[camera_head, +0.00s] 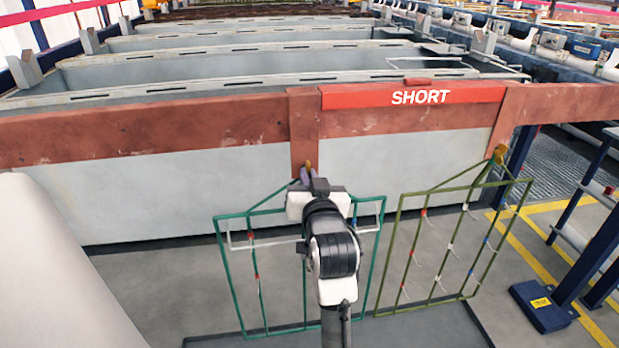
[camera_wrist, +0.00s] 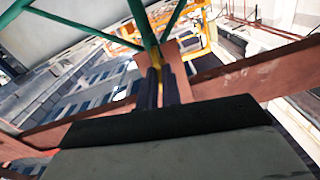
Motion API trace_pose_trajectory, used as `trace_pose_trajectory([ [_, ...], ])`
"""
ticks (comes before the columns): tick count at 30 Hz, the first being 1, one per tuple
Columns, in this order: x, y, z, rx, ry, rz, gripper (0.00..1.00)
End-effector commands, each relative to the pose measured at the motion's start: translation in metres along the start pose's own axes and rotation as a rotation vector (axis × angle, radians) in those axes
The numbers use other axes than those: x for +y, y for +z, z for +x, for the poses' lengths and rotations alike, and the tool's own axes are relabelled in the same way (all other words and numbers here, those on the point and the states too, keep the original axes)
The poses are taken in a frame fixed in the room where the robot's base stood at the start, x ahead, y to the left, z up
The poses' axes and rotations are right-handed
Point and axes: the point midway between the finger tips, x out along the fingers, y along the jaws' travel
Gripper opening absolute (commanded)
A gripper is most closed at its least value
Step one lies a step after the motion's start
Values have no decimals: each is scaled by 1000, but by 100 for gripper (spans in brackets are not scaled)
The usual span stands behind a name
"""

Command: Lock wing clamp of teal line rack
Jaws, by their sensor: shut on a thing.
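The teal line rack (camera_head: 232,290) is a wire frame hanging upright below the copper-brown bar, left of centre in the head view. Its teal hanger bars also show at the top of the wrist view (camera_wrist: 88,29). The yellow wing clamp (camera_wrist: 156,60) sits at the top of the hanger against a brown upright, and only a small tip of it (camera_head: 308,163) shows in the head view. My gripper (camera_wrist: 160,88) is shut on the wing clamp, with a dark finger on each side. My wrist hides the middle of the rack in the head view (camera_head: 307,174).
An olive rack (camera_head: 392,240) with its own yellow clamp (camera_head: 500,153) hangs to the right, close beside the teal one. The brown bar (camera_head: 150,128) with a red SHORT sign (camera_head: 415,96) crosses in front of grey tanks. A blue foot (camera_head: 542,304) stands at right.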

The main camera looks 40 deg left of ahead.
Motion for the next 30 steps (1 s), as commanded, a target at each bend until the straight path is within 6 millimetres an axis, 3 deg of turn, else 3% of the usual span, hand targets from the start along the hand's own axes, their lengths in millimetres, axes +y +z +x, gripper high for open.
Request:
trace_pose_trajectory([
  [9, 0, -1, 0, 1, 1, -139, 0],
  [26, -1, -1, 0, 1, 0, -170, 0],
  [27, -1, -1, 0, 1, 0, -170, 12],
  [30, -1, -1, 0, 1, 0, -169, 25],
])
